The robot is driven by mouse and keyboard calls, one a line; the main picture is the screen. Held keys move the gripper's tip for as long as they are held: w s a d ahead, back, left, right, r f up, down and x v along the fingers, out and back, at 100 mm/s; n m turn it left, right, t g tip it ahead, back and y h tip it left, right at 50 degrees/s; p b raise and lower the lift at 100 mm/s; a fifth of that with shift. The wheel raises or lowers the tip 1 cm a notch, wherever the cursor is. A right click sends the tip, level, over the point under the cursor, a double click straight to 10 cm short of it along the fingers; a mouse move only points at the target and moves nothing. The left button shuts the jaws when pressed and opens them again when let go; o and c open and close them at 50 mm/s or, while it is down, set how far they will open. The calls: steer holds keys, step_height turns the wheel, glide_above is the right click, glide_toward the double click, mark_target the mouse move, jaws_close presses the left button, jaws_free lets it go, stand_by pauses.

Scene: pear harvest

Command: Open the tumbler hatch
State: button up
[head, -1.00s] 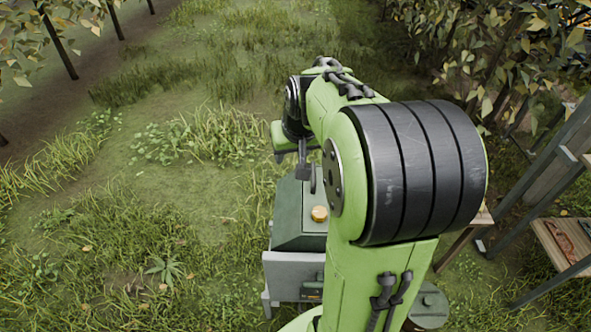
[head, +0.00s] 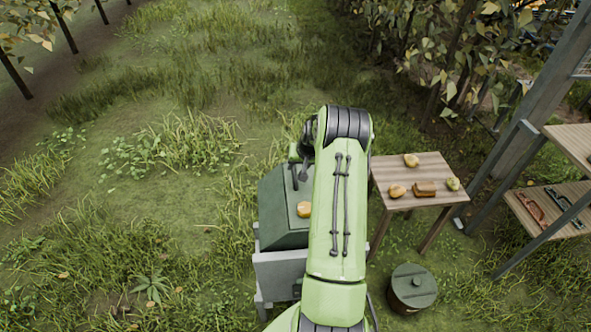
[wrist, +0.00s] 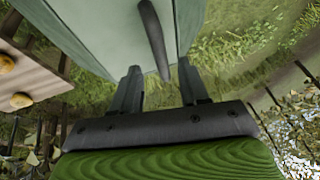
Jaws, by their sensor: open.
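The tumbler (head: 283,215) is a grey-green box with sloped sides, standing in the grass just left of my arm in the head view. Its pale green panel (wrist: 105,25) fills the upper wrist view, with a dark curved handle (wrist: 153,38) on it. My gripper (wrist: 158,86) is open, its two dark fingers pointing at the panel. The handle's near end lies between the fingers in the picture; I cannot tell whether they touch it. In the head view my arm partly covers the tumbler. The hatch looks shut, but its edges are partly hidden.
A round yellow thing (head: 304,209) sits on the tumbler. To the right are a wooden table (head: 424,168) with pears and a brown block (head: 425,188), a lidded dark bin (head: 413,287), and a shelf (head: 550,210) with tools. Grass at left is open.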

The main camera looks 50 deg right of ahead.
mark_target(295, 170)
steer(key=x, duration=0.3)
steer(key=shift+w+f, duration=0.2)
steer(key=shift+f, duration=0.1)
jaws_close()
